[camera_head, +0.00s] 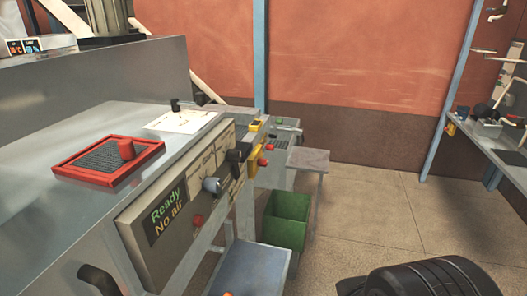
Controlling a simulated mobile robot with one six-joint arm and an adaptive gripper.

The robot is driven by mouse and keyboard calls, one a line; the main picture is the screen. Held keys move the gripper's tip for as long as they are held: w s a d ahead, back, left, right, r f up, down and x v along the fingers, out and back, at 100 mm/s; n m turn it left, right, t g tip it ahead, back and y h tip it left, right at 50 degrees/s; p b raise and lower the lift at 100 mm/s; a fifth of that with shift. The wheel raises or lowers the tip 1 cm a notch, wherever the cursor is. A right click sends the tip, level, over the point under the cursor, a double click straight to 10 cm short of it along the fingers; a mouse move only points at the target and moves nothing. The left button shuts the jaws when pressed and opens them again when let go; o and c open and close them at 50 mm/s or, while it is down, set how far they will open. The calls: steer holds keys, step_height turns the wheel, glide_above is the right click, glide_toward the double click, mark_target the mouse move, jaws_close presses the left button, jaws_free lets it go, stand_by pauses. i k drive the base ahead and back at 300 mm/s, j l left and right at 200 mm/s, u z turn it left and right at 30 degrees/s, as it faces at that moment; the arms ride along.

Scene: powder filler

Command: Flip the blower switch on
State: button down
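The machine's front control panel (185,190) slopes across the middle of the view. Its dark display (165,212) reads "Ready" in green and "No air" in orange. Along the panel are a grey round knob (212,185), a red button (197,220) and a black switch-like handle (238,154). Red knobs (263,162) sit near its far end. I cannot tell which control is the blower switch, as the labels are too small. A black rounded part, seemingly of my arm, shows at the lower right, apart from the panel. My gripper's fingers are not visible.
A red tray (75,172) with a dark mesh and red knob lies on the metal top. A green bin (287,220) stands below the panel's far end, behind a low grey platform (250,268). A bench (500,150) stands at right. The floor between is clear.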

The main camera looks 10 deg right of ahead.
mark_target(236, 169)
steer(key=i+l, duration=0.45)
steer(key=i, duration=0.15)
steer(key=i+l, duration=0.45)
steer(key=i, duration=0.15)
